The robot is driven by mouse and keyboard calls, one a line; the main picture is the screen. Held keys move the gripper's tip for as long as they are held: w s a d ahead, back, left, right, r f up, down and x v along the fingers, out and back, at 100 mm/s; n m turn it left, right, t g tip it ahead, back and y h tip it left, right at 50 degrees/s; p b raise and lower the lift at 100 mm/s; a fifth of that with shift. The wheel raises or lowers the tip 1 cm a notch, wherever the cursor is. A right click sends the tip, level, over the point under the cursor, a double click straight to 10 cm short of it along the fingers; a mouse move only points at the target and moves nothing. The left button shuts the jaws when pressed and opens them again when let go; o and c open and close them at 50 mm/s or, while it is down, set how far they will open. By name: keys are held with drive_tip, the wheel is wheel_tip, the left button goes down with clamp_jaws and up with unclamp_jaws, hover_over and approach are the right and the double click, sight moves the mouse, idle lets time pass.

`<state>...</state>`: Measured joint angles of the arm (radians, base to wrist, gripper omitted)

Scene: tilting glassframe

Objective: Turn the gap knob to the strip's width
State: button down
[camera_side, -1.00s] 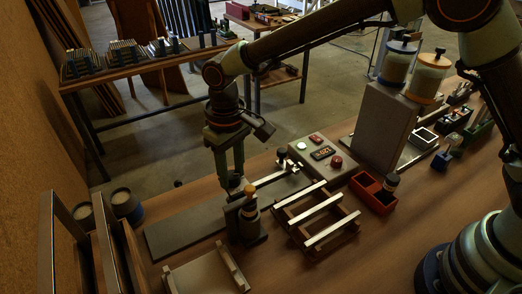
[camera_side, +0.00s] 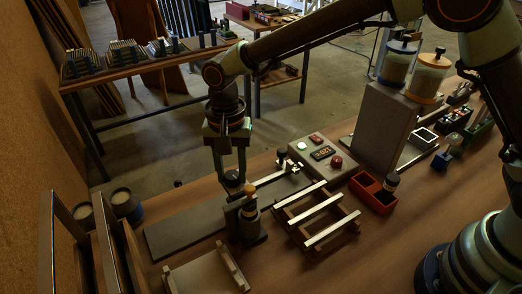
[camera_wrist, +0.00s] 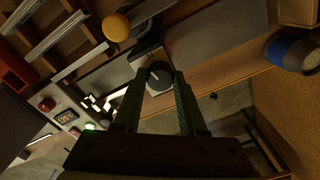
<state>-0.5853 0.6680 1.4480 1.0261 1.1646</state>
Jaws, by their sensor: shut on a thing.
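The gap knob (camera_wrist: 160,75) is a dark round knob with a pale pointer line, set on a grey block in the wrist view. My gripper (camera_wrist: 159,80) is shut on it, one finger on each side. In the side view my gripper (camera_side: 233,182) points straight down at the device on the long grey plate (camera_side: 180,228), and its fingers partly hide the knob. Bright metal strips (camera_side: 325,213) lie across a wooden rack to the right; they also show in the wrist view (camera_wrist: 55,36). I cannot tell the gap's width.
A yellow-topped post (camera_side: 249,190) stands close beside my gripper; its yellow ball (camera_wrist: 116,27) shows in the wrist view. A control box (camera_side: 322,155) with a lit display and a red bin (camera_side: 372,192) stand to the right. Upright frames (camera_side: 105,245) stand at the left.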

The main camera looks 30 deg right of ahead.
sight(232, 174)
drive_tip(key=shift+r+m, duration=0.1)
drive_tip(key=shift+m, duration=1)
drive_tip(key=shift+w, duration=0.1)
drive_tip(key=shift+c, duration=2.3)
unclamp_jaws()
wheel_tip(232, 174, up, 12)
drive_tip(key=shift+d, duration=0.1)
